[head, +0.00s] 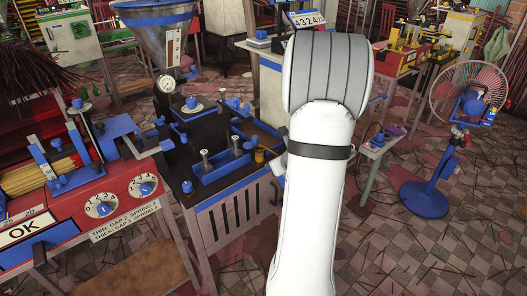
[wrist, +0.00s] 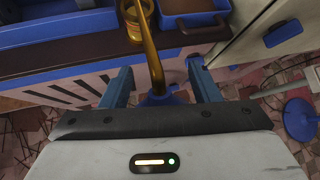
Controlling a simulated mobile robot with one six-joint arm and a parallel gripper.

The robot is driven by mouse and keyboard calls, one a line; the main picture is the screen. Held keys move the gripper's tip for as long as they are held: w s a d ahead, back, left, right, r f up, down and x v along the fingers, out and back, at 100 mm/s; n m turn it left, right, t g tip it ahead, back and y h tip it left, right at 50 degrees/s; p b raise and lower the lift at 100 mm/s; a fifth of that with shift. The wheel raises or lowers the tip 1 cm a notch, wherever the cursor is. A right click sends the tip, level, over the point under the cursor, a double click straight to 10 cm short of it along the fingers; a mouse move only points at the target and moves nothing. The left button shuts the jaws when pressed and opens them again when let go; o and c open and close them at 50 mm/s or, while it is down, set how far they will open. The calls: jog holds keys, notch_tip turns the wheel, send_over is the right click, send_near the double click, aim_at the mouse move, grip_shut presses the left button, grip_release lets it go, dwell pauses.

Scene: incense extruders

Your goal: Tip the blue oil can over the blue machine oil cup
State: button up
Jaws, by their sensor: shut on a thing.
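In the wrist view my gripper (wrist: 160,84) has its two blue fingers on either side of the blue oil can (wrist: 158,98) and is shut on it. Most of the can's body is hidden behind the gripper's dark front edge. Its curved brass spout (wrist: 153,62) runs up the picture and passes close to a brass cup (wrist: 133,27) at the machine's edge. I cannot tell whether the spout tip is over the cup, or how far the can is tilted. In the head view the brass cup (head: 260,156) shows beside the blue-trimmed machine (head: 205,197); my arm hides the can and most of the gripper.
A blue tray (wrist: 50,28) and a dark ledge (wrist: 60,58) lie beside the cup. A pale cabinet (wrist: 262,35) stands at right. In the head view a red machine (head: 125,190) is at left and a fan (head: 430,198) at right, with open floor before it.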

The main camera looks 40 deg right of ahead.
jog(key=shift+w+a+t, duration=0.15)
jog(key=shift+a+t, duration=0.2)
jog(key=shift+t, duration=0.35)
jog(key=shift+w+r+t, duration=0.2)
jog(key=shift+r+t, duration=0.1)
jog(key=shift+t, duration=0.2)
jog(key=shift+w+d+r+m+t, duration=0.2)
jog(key=shift+w+r+m+t, duration=0.15)
jog(key=shift+t, duration=0.35)
jog(key=r+t+b, duration=0.1)
jog(key=w+t+b, duration=0.1)
jog(key=b, duration=0.1)
jog(key=w+r+m+t+b, duration=0.1)
jog(key=t, duration=0.1)
jog(key=shift+w+d+r+h, duration=0.1)
jog(key=shift+r+h, duration=0.2)
jog(key=shift+h, duration=0.1)
